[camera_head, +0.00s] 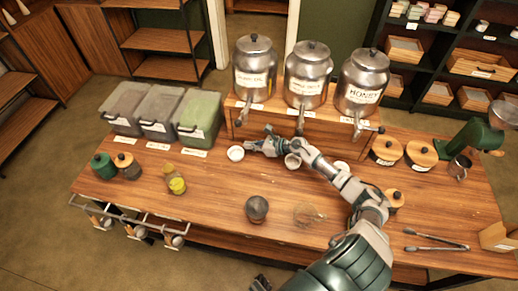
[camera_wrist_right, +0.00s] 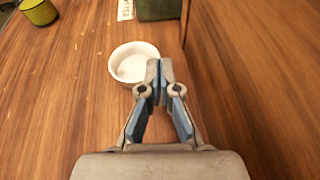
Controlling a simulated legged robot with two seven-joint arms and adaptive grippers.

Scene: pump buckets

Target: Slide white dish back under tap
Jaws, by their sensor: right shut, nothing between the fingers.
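A white dish (camera_head: 235,153) stands on the wooden table, left of the left metal canister's tap (camera_head: 244,113). In the right wrist view the same round dish (camera_wrist_right: 120,60) is just ahead and left of my fingertips. My right gripper (camera_head: 252,147) is shut and empty at the dish's right side. Its fingertips (camera_wrist_right: 159,78) overlap the dish's near right rim in the right wrist view; I cannot tell if they touch. Two more white dishes, a middle one (camera_head: 292,160) and a right one (camera_head: 341,165), are partly hidden by my right arm. A dark piece at the bottom edge may be my left gripper (camera_head: 261,284).
Three metal canisters, left (camera_head: 256,68), middle (camera_head: 308,75) and right (camera_head: 362,83), stand on a raised wooden stand (camera_head: 270,122). Lidded bins (camera_head: 200,117) stand left of it. A yellow jar (camera_head: 175,181) and a dark jar (camera_head: 257,208) stand nearer.

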